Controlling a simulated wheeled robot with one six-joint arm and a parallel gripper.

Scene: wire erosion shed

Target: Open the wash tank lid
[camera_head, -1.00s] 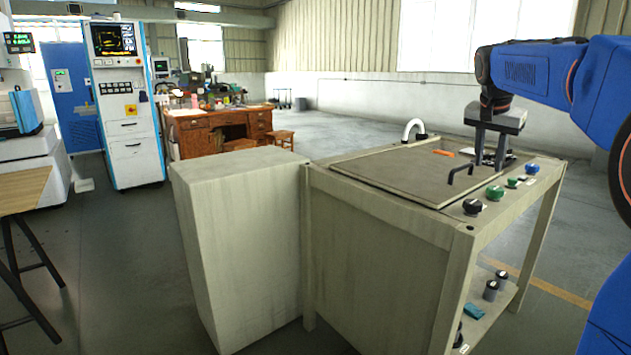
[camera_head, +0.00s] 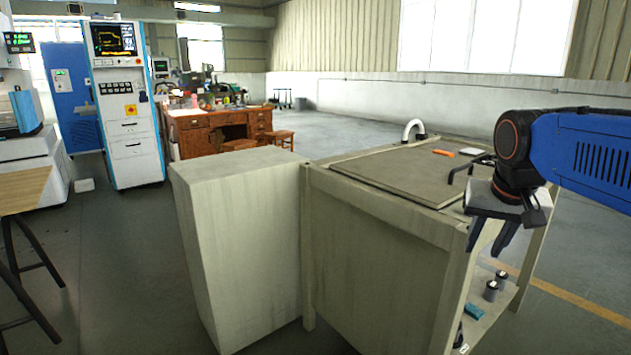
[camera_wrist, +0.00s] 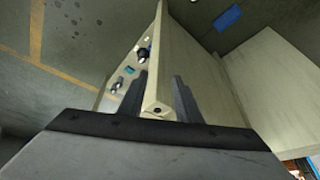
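The wash tank lid (camera_head: 385,178) is a flat grey-beige panel lying shut on top of the beige tank bench (camera_head: 385,262). My gripper (camera_head: 487,244) is open and empty, fingers pointing down, at the near right corner of the bench, apart from the handle. In the wrist view the gripper (camera_wrist: 160,97) has its fingers spread, with the bench corner (camera_wrist: 157,107) seen between them.
An orange object (camera_head: 443,153) lies on the lid's far part. A white curved spout (camera_head: 413,126) stands at the back edge. A tall beige box (camera_head: 240,250) stands left of the bench. Small jars (camera_head: 491,290) sit on the lower shelf. Floor is open behind the bench.

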